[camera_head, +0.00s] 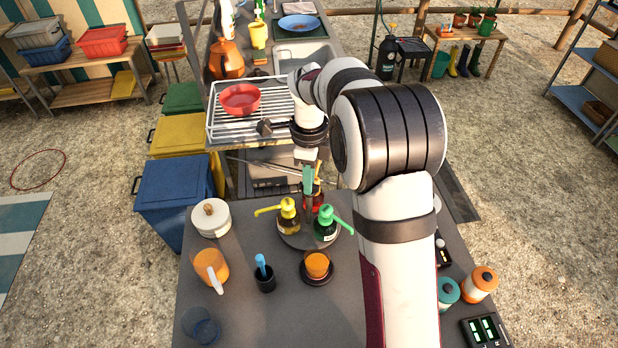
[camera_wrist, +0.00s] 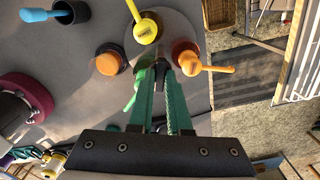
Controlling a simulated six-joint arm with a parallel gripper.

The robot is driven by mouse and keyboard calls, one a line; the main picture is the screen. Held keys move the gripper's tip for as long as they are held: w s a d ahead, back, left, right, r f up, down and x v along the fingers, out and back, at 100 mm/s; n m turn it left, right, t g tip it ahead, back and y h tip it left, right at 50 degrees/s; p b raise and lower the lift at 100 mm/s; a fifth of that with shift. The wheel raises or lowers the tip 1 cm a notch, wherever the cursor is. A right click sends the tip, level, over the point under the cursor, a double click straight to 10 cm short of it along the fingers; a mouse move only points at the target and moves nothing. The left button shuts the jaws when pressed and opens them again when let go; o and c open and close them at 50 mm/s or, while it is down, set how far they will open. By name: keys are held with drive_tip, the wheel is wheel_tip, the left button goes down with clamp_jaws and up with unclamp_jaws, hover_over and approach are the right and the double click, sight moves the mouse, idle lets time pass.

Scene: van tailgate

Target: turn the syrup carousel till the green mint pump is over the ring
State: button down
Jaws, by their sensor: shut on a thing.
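The syrup carousel (camera_head: 296,241) is a round grey turntable on the counter with three pump bottles. The green mint pump (camera_head: 327,216) is at its near right, its spout pointing right. The yellow pump (camera_head: 288,204) is at left; the red bottle (camera_head: 319,203) with an orange pump (camera_wrist: 192,66) is at the far side, partly hidden. My gripper (camera_head: 308,183) points down among the bottles. In the wrist view its green fingers are shut on a dark central post (camera_wrist: 163,70); the left finger partly hides the green pump (camera_wrist: 140,76). I cannot make out a distinct ring.
An orange cup (camera_head: 317,262) on a dark round base (camera_head: 317,283) stands just nearer than the carousel. A dark cup (camera_head: 265,281) with a blue tool, an orange jug (camera_head: 210,266) and a white pot (camera_head: 211,220) stand to the left. My arm covers the right.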

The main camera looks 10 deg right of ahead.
drive_tip(key=m, duration=0.3)
drive_tip(key=shift+m, duration=2.1)
drive_tip(key=c, duration=0.9)
unclamp_jaws()
drive_tip(key=shift+o, duration=0.2)
wheel_tip(320, 180, up, 16)
drive_tip(key=shift+s, duration=0.1)
